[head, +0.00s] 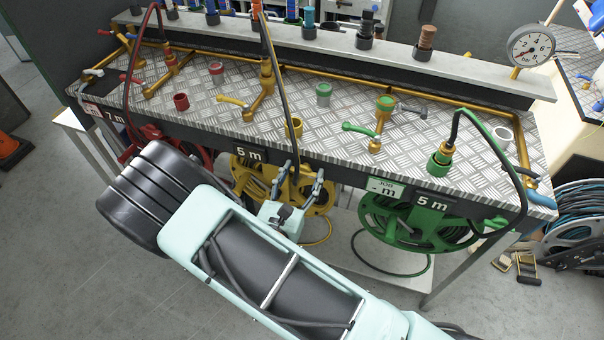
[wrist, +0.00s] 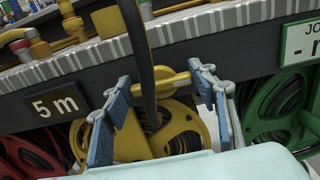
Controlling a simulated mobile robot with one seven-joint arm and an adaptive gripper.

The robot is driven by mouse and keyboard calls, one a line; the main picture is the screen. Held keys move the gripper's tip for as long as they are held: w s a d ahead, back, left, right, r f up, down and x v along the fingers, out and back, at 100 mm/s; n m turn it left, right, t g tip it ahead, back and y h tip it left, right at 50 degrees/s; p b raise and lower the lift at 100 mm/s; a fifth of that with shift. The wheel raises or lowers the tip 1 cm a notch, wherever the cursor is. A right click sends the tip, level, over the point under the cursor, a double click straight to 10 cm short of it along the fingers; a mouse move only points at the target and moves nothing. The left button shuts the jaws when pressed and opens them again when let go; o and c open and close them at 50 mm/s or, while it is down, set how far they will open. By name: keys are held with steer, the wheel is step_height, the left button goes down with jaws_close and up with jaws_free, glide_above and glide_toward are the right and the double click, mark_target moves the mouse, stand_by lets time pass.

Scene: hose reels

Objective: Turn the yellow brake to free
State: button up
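The yellow hose reel (head: 248,172) hangs under the bench front in the head view, beside a "5 m" label. It also shows in the wrist view (wrist: 188,122). A short yellow bar (wrist: 176,80) stands in front of the reel in the wrist view; it may be the brake, but its setting cannot be told. My gripper (head: 302,172) is open in front of the reel. In the wrist view its blue-padded fingers (wrist: 161,78) stand apart on either side of the bar. A dark hose (wrist: 141,55) runs down between them. Contact cannot be told. My arm hides part of the reel.
The bench edge (wrist: 180,32) runs just above my gripper. A green reel (head: 410,225) hangs to the right and a red reel (head: 190,160) to the left. Yellow (head: 232,101) and green (head: 360,128) valve levers stand on the bench top.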

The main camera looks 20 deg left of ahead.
steer(key=c, duration=0.3)
steer(key=n+p, duration=0.1)
steer(key=n, duration=0.2)
steer(key=shift+a+r+n, duration=0.1)
steer(key=shift+n, duration=0.3)
steer(key=n+p, duration=0.1)
steer(key=n, duration=0.3)
steer(key=shift+n+p, duration=0.3)
steer(key=shift+p, duration=0.05)
steer(key=n+p, duration=0.1)
steer(key=n, duration=0.3)
steer(key=shift+a, duration=0.1)
steer(key=shift+f+n+p, duration=0.15)
steer(key=shift+n+p, duration=0.15)
steer(key=shift+n, duration=1.05)
steer(key=shift+f+n+p, duration=0.15)
steer(key=shift+n+p, duration=0.1)
steer(key=shift+n, duration=1.1)
